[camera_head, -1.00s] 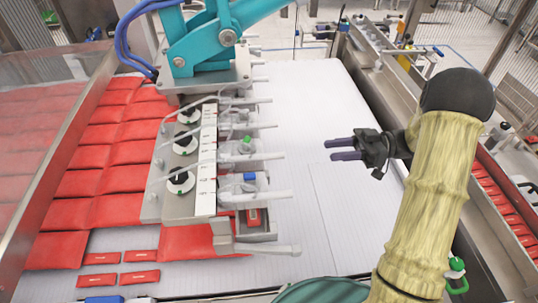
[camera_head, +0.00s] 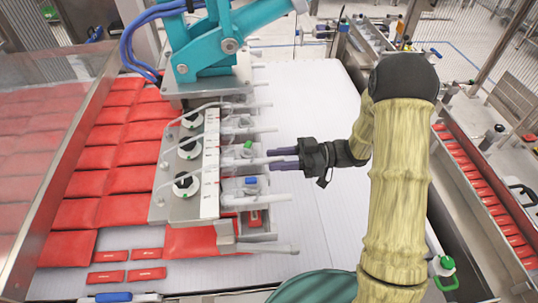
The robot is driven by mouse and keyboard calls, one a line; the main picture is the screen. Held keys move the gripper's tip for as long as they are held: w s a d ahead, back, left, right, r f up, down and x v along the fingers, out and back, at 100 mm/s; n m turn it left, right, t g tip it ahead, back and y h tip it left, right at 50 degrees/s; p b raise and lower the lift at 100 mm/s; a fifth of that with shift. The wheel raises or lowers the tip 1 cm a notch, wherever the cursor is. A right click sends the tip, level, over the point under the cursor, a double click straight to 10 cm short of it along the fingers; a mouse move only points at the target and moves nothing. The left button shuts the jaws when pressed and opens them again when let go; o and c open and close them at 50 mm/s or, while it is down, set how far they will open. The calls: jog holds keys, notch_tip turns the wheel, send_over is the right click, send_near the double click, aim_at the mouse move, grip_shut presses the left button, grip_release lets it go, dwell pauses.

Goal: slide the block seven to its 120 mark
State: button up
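The vacuum picker has a metal plate (camera_head: 163,207) with a white marked scale strip (camera_head: 210,165). Several sliding blocks with pale bar handles stick out to its right. One has a green knob (camera_head: 248,145), and a nearer one has a blue knob (camera_head: 251,181). The numbers are too small to read, so I cannot tell which block is seven or where its 120 mark is. My gripper (camera_head: 268,158) is open, with its two dark fingers pointing left beside the block handles, just right of the green knob. I cannot tell whether the fingers touch a handle.
Red pouches (camera_head: 100,158) lie in rows left of the picker, with small red packs (camera_head: 140,274) in front. The white belt (camera_head: 310,95) is clear to the right. A teal arm (camera_head: 205,45) holds the picker from above. Metal rails edge the belt.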

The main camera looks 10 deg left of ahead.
jog(key=shift+x, duration=1.35)
grip_shut()
